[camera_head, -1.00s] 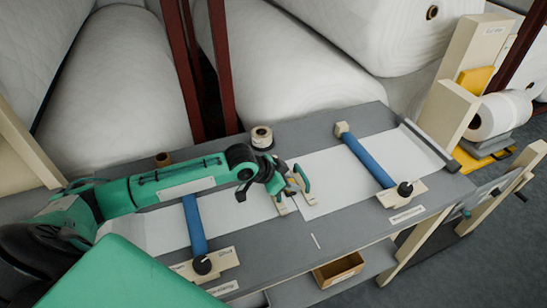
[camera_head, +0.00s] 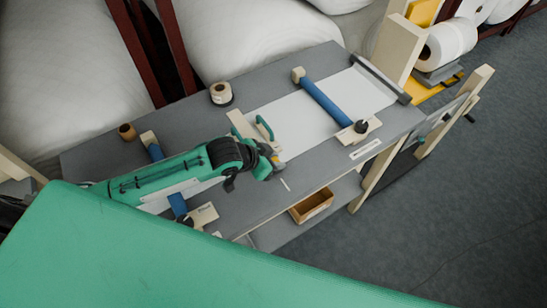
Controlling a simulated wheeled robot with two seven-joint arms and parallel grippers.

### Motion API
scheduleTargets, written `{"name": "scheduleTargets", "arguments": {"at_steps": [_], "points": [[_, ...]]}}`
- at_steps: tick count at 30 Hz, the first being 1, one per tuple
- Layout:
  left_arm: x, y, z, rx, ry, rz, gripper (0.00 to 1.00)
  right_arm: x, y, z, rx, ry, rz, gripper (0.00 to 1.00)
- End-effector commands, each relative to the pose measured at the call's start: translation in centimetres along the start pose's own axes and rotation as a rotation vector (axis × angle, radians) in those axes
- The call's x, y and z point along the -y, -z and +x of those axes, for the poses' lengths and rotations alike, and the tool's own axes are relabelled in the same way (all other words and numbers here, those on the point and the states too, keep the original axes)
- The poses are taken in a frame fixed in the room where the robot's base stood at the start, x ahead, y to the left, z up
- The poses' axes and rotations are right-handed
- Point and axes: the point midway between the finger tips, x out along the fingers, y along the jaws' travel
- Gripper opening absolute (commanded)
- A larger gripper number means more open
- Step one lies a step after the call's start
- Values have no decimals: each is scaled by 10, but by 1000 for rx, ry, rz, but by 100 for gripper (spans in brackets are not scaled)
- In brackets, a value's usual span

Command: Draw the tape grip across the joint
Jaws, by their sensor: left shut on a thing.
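My left gripper (camera_head: 271,158) reaches over the table (camera_head: 225,198) from the left, at the joint between the two white wadding sheets. It is shut on a small pale thing, probably the tape grip (camera_head: 280,164), mostly hidden by the gripper. A pale wooden strip (camera_head: 240,124) lies at the joint just beyond the gripper, beside a green curved part that I cannot clearly identify. The right sheet (camera_head: 297,122) lies flat; the left sheet (camera_head: 155,205) is largely hidden under my arm. My right gripper is not in view.
A blue bar (camera_head: 326,102) crosses the right sheet; another (camera_head: 178,205) crosses the left one, partly hidden. A tape roll (camera_head: 221,93) and a brown spool (camera_head: 127,132) stand at the table's back. An open wooden box (camera_head: 312,206) sits below the front edge.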

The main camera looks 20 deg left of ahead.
Motion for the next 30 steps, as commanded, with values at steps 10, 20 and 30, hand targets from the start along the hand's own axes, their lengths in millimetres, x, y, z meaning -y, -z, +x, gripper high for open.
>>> {"name": "scheduleTargets", "arguments": {"at_steps": [10,20,30], "points": [[-3,-1,0,1,-7,-2,35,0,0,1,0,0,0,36],[-2,-3,-43,2,-5,2,35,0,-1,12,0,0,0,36],[-3,-3,-108,3,-6,2,35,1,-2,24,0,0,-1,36]]}}
